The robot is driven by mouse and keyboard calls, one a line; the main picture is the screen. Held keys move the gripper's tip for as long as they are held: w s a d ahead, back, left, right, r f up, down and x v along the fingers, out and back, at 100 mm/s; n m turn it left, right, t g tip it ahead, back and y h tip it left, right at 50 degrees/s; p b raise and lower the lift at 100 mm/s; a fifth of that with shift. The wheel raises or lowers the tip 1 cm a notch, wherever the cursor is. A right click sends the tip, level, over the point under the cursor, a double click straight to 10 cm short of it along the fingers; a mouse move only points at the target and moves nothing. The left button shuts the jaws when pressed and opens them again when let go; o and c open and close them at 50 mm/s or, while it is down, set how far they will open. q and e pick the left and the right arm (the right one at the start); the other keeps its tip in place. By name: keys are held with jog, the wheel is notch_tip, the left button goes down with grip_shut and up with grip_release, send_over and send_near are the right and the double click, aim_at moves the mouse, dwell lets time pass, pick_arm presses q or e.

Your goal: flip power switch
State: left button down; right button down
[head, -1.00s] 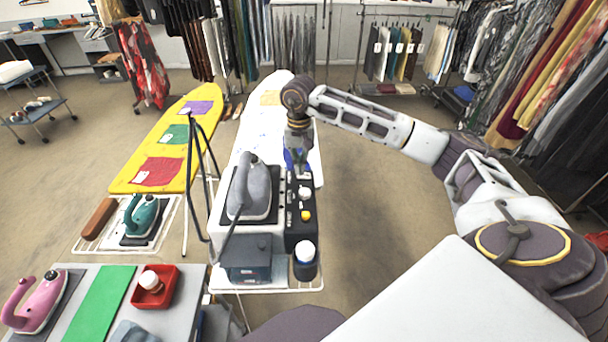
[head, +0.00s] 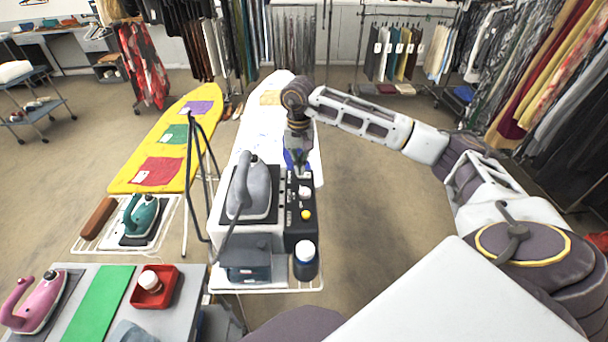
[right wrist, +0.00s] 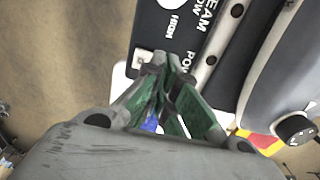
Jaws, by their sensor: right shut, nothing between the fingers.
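The black control panel (head: 301,228) runs along the right side of the steam iron station, with a white knob (head: 305,192) and a yellow button (head: 306,215). In the right wrist view the panel (right wrist: 185,35) shows the words STEAM, LOW, HIGH and the start of POWER. A small pale switch plate (right wrist: 143,60) sits at its end, partly covered by my fingers. My right gripper (head: 298,172) points down at the far end of the panel. Its fingertips (right wrist: 165,64) are together and empty, at the plate; whether they touch it I cannot tell. My left gripper is out of view.
A grey iron (head: 250,190) rests on the station beside the panel. A white-capped bottle (head: 305,262) stands at the panel's near end. A dark stand pole (head: 190,190) rises on the left. Open floor (head: 370,230) lies to the right.

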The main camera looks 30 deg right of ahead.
jog(key=shift+f+b, duration=0.65)
jog(key=shift+f, duration=0.25)
dwell(1.0)
jog(key=shift+r, duration=0.2)
jog(key=shift+r+p, duration=1.75)
jog(key=shift+r, duration=1.6)
